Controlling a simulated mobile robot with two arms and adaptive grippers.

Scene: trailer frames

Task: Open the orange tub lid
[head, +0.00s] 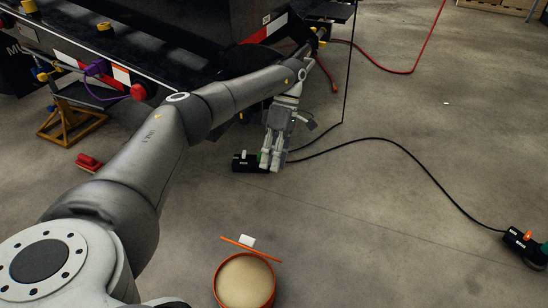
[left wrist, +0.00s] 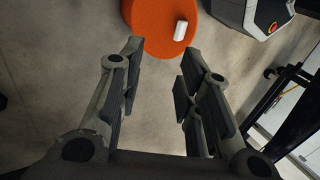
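The orange tub (head: 218,290) stands on the floor at the bottom of the head view, its round pale inside exposed. Its orange lid (head: 268,256) shows almost edge-on as a thin slanted strip at the tub's far side, with a white handle (head: 247,240) on its far face. In the left wrist view the lid (left wrist: 150,32) is a broad orange disc with the white handle (left wrist: 181,31) facing me. My left gripper (head: 270,164) is beyond the lid. Its fingers (left wrist: 164,62) are spread and empty, apart from the handle. My right gripper is not in view.
A black device (head: 244,162) with a cable lies on the floor by my left gripper; another (head: 524,244) is at far right. A trailer (head: 150,50) fills the upper left, with an orange stand (head: 66,122) and a red brush (head: 88,163) nearby.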

